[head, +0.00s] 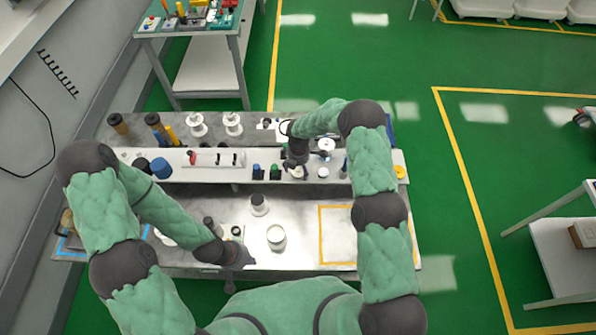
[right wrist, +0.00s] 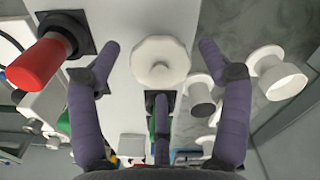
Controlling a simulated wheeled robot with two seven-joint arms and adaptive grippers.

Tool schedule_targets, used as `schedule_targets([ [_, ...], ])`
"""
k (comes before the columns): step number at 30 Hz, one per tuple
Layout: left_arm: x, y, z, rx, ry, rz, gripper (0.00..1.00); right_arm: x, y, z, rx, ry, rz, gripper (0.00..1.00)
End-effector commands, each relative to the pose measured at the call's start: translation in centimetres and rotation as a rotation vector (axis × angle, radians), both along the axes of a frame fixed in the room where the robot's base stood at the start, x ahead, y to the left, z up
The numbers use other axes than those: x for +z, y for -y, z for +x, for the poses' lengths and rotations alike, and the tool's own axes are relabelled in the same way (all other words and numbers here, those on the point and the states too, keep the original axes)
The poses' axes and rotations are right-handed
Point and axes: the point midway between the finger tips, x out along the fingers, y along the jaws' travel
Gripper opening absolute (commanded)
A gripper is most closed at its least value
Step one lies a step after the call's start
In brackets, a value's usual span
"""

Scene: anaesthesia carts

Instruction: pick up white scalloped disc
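The white scalloped disc (right wrist: 160,62) shows in the right wrist view, on the pale shelf between the spread fingers of my right gripper (right wrist: 159,47). The fingers stand apart on both sides of it with visible gaps, so the gripper is open and empty. In the head view my right gripper (head: 295,165) is over the raised shelf, and the disc (head: 297,172) is partly hidden below it. My left gripper (head: 242,258) is low over the metal worktop near its front edge, left of a white cup; its fingers are too small and dark to judge.
A small white disc (head: 323,172) lies to the right. The white cup (head: 276,237) stands on the worktop. The yellow-outlined area (head: 337,234) looks clear.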

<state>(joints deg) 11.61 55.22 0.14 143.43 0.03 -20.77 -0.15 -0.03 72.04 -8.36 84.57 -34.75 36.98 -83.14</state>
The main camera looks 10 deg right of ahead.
Motion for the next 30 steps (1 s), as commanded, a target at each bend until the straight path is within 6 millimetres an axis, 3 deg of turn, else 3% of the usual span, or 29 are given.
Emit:
schedule_targets([
  [1,0.0,0.0,0.0,0.0,0.0,0.0,0.0,0.0,0.0,0.0,0.0,0.0,0.0,0.57],
  [3,0.0,0.0,0.0,0.0,0.0,0.0,0.0,0.0,0.0,0.0,0.0,0.0,0.0,0.42],
  [20,-0.3,0.0,0.0,0.0,0.0,0.0,0.0,0.5,0.0,0.1,0.001,0.002,0.0,0.42],
  [28,-1.6,0.0,0.0,0.0,0.0,0.0,0.0,3.0,0.0,0.1,0.0,0.004,0.001,0.42],
  [30,-1.7,0.0,0.0,0.0,0.0,0.0,0.0,4.0,0.1,-0.7,0.001,0.002,0.0,0.42],
])
